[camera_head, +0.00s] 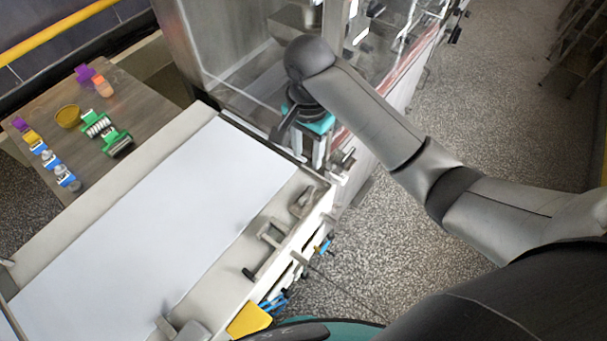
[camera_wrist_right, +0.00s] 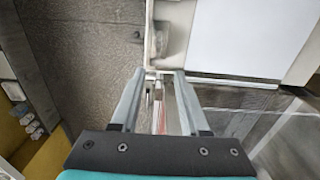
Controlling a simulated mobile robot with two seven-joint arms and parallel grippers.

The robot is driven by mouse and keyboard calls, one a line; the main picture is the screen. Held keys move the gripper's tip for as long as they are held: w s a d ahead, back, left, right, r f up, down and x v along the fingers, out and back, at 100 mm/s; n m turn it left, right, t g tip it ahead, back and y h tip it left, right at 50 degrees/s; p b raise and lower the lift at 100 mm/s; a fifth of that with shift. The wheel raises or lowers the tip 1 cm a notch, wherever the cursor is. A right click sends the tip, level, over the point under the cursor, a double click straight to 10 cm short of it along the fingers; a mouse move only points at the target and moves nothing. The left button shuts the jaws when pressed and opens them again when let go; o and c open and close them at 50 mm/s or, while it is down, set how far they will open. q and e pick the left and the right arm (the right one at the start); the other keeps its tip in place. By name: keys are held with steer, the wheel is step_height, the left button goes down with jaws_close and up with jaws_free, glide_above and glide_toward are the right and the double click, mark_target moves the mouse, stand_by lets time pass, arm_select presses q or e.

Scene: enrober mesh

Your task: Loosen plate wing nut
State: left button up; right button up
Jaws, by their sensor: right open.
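My right gripper (camera_head: 324,165) reaches down at the near corner of the steel machine, beside the end of the white conveyor. Its two grey fingers are apart in the right wrist view (camera_wrist_right: 164,74), with nothing clearly held between them. A small metal fitting (camera_head: 342,160) sits just right of the fingers in the head view; I cannot tell whether it is the plate wing nut. A metal bracket (camera_wrist_right: 163,40) at the conveyor's edge lies beyond the fingertips in the right wrist view. No plate can be made out clearly. My left gripper is not in view.
The white conveyor belt (camera_head: 150,235) fills the left middle, with metal brackets (camera_head: 272,236) along its right side. The steel enclosure (camera_head: 215,45) stands behind. Speckled floor (camera_head: 500,120) is open at the right.

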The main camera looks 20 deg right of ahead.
mark_target(307, 194)
steer(key=f, duration=1.3)
steer(key=shift+s+f, duration=0.2)
steer(key=shift+f, duration=0.9)
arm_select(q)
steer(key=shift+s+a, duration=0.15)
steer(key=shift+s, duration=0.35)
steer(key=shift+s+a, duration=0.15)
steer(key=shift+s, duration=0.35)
arm_select(e)
steer(key=shift+c, duration=0.2)
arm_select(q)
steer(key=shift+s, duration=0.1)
arm_select(e)
jaws_close()
